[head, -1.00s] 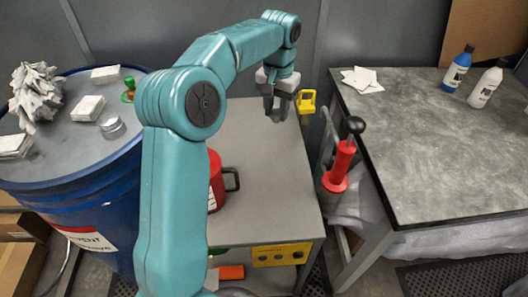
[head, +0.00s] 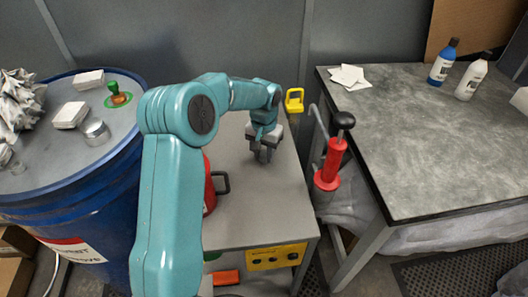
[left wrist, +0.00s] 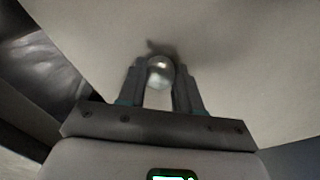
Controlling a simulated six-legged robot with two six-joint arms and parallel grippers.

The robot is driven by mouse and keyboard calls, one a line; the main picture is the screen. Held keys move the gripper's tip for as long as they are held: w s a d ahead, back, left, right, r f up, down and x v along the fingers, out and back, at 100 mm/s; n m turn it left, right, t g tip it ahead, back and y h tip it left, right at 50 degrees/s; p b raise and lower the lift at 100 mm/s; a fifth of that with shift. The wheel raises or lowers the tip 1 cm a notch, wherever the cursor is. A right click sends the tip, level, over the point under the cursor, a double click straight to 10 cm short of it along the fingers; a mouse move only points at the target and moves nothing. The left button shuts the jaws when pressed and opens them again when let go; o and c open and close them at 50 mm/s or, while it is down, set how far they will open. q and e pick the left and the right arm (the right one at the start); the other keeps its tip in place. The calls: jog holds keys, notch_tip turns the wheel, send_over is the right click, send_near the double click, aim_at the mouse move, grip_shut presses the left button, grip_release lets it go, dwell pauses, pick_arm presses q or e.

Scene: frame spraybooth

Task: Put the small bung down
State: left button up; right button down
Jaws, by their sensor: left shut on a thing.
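My left gripper (head: 263,155) points down, low over the grey cart top (head: 250,213), to the right of the red can. In the left wrist view its fingers (left wrist: 160,72) are closed on a small, round, pale shiny thing, which I take to be the small bung (left wrist: 160,70). A dark shadow lies on the pale surface right beside it. I cannot tell whether the bung touches the surface. In the head view the fingers hide the bung. My right gripper is not in view.
A red can (head: 209,187) with a black handle stands partly behind my arm. A blue drum (head: 95,215) at left bears boxes, a tin and a green-handled thing (head: 116,93). A red pump (head: 332,165) stands right of the cart. The front cart top is clear.

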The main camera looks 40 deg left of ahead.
aim_at(264, 155)
pick_arm(q)
jog(key=shift+s, duration=0.2)
jog(key=shift+f, duration=0.15)
jog(key=o, duration=0.9)
jog(key=shift+w, duration=0.2)
jog(key=shift+o, duration=0.2)
jog(key=shift+s, duration=0.1)
jog(key=shift+r, duration=0.3)
notch_tip(264, 155, up, 12)
jog(key=shift+p, duration=0.45)
